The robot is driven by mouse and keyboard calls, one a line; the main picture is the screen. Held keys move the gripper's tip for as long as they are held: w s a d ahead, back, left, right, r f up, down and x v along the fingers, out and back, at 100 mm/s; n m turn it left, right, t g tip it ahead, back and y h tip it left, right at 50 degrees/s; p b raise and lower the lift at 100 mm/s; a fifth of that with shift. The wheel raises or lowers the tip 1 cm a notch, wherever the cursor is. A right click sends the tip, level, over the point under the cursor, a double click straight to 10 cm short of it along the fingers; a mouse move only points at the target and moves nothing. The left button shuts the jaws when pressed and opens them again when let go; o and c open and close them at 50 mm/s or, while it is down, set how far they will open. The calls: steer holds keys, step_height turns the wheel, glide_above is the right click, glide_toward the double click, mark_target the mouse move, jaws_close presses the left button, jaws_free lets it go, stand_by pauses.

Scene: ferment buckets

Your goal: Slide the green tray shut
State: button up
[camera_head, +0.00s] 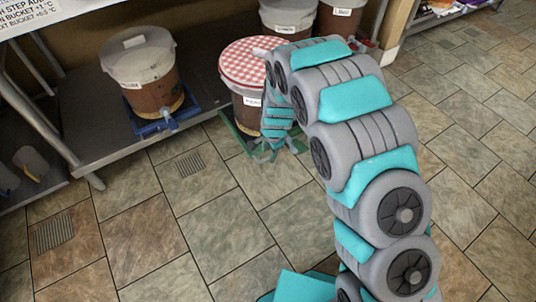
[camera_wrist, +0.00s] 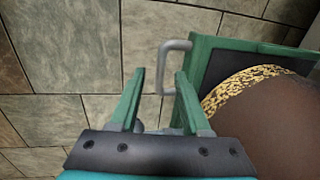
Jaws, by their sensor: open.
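Left of it, another bucket (camera_head: 139,70) with a spigot stands on a blue tray (camera_head: 160,125) on the low metal shelf (camera_head: 88,130). More buckets (camera_head: 287,16) stand behind. A table leg (camera_head: 50,130) is at the left. The tiled floor (camera_head: 220,215) in front is clear.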

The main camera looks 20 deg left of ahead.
steer(key=shift+w+a+f, duration=0.15)
steer(key=shift+w+f, duration=0.05)
steer(key=shift+f, duration=0.75)
steer(key=shift+c, duration=0.4)
jaws_close()
stand_by(0.3)
